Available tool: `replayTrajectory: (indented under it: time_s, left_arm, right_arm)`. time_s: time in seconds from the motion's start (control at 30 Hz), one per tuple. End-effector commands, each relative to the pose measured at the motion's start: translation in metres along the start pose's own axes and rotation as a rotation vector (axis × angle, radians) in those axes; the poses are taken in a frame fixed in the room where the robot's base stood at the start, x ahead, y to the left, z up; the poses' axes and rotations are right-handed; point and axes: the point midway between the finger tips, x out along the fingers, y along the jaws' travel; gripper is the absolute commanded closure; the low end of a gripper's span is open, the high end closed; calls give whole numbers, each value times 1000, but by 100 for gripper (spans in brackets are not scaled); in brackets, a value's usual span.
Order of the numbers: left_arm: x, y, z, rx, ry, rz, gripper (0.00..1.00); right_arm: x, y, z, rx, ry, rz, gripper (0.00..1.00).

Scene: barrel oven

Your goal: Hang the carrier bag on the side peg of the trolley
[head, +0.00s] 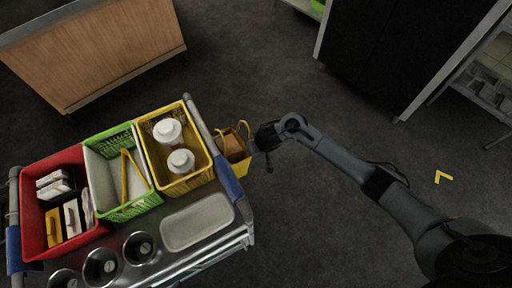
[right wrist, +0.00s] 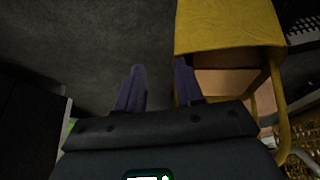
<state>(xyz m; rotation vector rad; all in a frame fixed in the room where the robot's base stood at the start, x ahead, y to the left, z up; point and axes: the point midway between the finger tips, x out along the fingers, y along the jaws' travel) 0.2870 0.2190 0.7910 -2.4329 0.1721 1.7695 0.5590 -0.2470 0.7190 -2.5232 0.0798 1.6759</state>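The yellow carrier bag (head: 234,148) with looped handles is beside the right end of the trolley (head: 236,206), close to its blue-gripped rail. I cannot make out the side peg, nor whether a handle is over it. My right gripper (head: 257,143) is just right of the bag. In the right wrist view its fingers (right wrist: 158,88) are apart with nothing visible between them. The bag (right wrist: 230,25) fills the upper right there, its brown inside and a yellow strap showing. The right finger overlaps the bag's edge; I cannot tell if they touch. My left gripper is not in view.
The trolley top holds a red bin (head: 32,200), a green basket (head: 108,211), a yellow basket (head: 155,158) with white containers, a pale tray (head: 198,222) and metal cups. A wooden counter (head: 95,50) and black cabinet (head: 385,50) stand behind. Open floor lies right of the trolley.

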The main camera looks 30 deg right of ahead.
Motion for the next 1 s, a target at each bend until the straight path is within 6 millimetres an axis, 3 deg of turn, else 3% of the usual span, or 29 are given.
replayTrajectory:
  time_s: [0.37, 0.8, 1.0]
  left_arm:
    - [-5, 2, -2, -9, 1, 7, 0]
    - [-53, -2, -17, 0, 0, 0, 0]
    - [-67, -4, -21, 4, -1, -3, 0]
  right_arm:
    - [-7, 0, 0, 0, -1, 1, 64]
    - [-78, -1, -2, -1, -1, 0, 64]
    - [-100, 0, -1, -1, 0, 0, 64]
